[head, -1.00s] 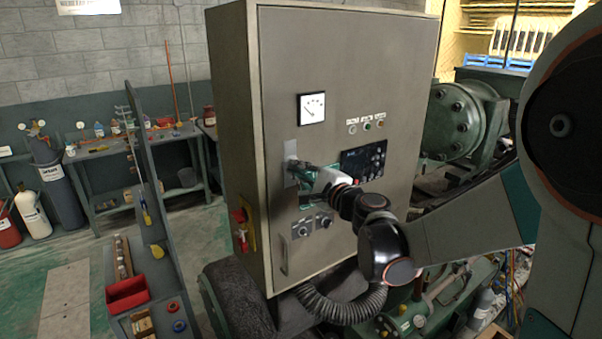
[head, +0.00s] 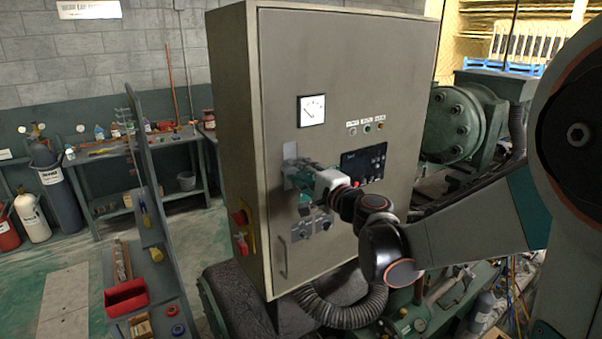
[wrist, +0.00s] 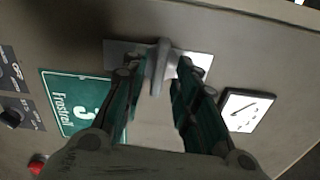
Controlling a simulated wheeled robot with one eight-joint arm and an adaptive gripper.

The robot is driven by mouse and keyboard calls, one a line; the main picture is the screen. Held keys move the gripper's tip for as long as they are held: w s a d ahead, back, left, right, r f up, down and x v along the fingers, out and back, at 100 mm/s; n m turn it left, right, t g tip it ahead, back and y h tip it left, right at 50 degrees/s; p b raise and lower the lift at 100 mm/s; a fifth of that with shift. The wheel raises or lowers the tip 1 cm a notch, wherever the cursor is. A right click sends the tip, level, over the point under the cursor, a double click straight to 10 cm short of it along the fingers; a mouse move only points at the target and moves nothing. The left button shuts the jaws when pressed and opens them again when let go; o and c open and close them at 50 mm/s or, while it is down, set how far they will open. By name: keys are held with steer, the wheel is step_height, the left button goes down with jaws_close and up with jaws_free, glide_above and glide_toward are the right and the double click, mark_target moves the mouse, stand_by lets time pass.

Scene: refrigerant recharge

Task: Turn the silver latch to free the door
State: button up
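The silver latch (wrist: 160,66) is a narrow lever on a bright metal plate (wrist: 200,60), on the door (head: 345,60) of the tall grey cabinet. In the wrist view, my gripper (wrist: 156,72) is open with one green-and-grey finger on each side of the lever. Gaps show between lever and fingers. In the head view, my gripper (head: 297,176) is at the left part of the door and covers most of the latch. The door looks closed. Whether a fingertip touches the plate cannot be told.
A gauge (head: 311,110), a dark control panel (head: 363,163) and knobs (head: 312,228) are on the door around my gripper. A door handle (head: 283,258) is lower down. A ribbed black hose (head: 345,315) hangs below.

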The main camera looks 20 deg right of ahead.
steer(key=v, duration=0.9)
stand_by(0.3)
